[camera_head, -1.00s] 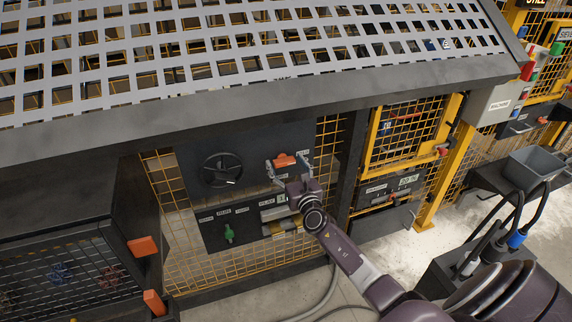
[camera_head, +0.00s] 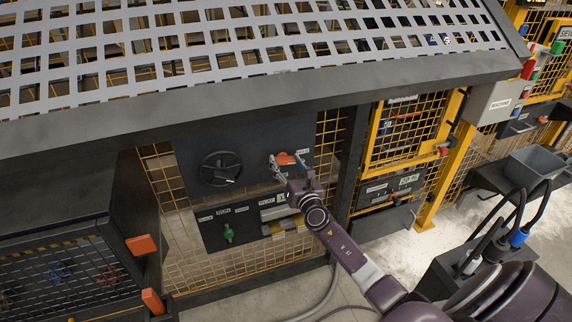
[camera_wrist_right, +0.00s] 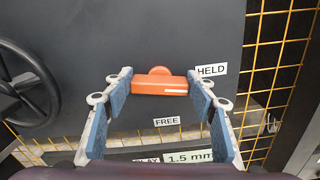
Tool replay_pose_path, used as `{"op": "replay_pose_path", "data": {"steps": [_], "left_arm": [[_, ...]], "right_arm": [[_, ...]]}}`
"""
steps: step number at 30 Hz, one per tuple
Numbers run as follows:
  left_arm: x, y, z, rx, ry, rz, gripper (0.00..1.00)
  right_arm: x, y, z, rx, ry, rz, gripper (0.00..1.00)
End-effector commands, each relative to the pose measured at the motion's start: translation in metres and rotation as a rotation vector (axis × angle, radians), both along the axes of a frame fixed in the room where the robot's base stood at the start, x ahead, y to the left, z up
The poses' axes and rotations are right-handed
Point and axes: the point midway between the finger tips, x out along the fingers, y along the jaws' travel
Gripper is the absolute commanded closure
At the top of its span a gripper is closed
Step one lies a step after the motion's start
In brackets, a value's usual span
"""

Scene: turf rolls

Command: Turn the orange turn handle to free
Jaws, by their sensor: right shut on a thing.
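The orange turn handle (camera_head: 285,159) sits on the dark panel below the grated roof. In the right wrist view the handle (camera_wrist_right: 160,86) lies level, with a white mark toward its right end. The HELD label (camera_wrist_right: 212,71) is to its right and the FREE label (camera_wrist_right: 167,121) is below it. My right gripper (camera_head: 288,163) is shut on the handle, one blue-padded finger at each end, as the right wrist view shows (camera_wrist_right: 161,90). My left gripper is not in view.
A black handwheel (camera_head: 221,169) is left of the handle. A green knob (camera_head: 228,233) and a gauge reading 1.5 mm (camera_wrist_right: 188,157) are lower on the panel. Yellow mesh (camera_head: 160,185) flanks the panel. A grey bin (camera_head: 535,165) stands at the right.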

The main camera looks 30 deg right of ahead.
Motion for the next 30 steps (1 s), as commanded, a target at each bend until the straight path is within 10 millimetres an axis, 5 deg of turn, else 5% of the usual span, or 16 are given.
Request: {"op": "replay_pose_path", "data": {"steps": [30], "left_arm": [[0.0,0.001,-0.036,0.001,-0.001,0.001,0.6]], "right_arm": [[-0.001,-0.004,-0.006,0.936,-0.224,-0.001,0.72]]}}
